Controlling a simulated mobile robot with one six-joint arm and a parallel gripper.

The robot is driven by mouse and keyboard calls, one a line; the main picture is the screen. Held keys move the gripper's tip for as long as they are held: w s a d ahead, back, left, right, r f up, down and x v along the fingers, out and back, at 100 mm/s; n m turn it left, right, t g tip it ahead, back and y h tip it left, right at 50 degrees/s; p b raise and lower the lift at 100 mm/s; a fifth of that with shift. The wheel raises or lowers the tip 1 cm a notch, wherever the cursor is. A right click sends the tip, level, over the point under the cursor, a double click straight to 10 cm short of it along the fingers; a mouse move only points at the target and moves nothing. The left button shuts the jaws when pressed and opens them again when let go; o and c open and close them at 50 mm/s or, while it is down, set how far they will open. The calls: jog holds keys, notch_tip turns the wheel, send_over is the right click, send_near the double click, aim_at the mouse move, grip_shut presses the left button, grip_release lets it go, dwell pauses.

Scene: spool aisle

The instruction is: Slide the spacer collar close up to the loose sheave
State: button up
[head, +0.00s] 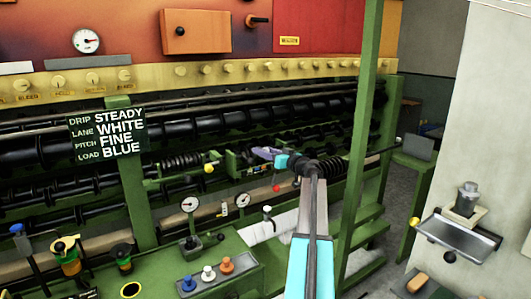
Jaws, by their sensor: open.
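My arm reaches up from the bottom centre to the shaft area of the green machine. My gripper (270,155) is at its far end, small and partly hidden by the teal wrist. It is open, beside a green bracket on the machine. A dark ribbed stack (182,163) sits on a shaft to the left of my gripper. Another dark ribbed part (331,166) shows to the right, partly behind my wrist. I cannot tell which small parts are the spacer collar and the loose sheave. Contact between my gripper and any part cannot be made out.
A green upright post (361,140) stands just right of my arm. A green console (235,270) with knobs and gauges lies below. A dark sign (108,133) hangs at left. A metal tray (458,236) juts from the pale wall at right.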

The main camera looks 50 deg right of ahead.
grip_shut()
jog(key=shift+d+f+b, duration=0.1)
jog(key=shift+f+b, duration=0.1)
jog(key=shift+b, duration=0.6)
jog(key=shift+r+b, duration=0.1)
jog(key=shift+b, duration=0.8)
jog(key=shift+r, duration=0.1)
grip_release()
jog(key=shift+s, duration=0.1)
jog(key=s+a+b, duration=0.1)
jog(key=s+b, duration=0.2)
jog(key=s, duration=1)
jog(key=shift+s, duration=0.35)
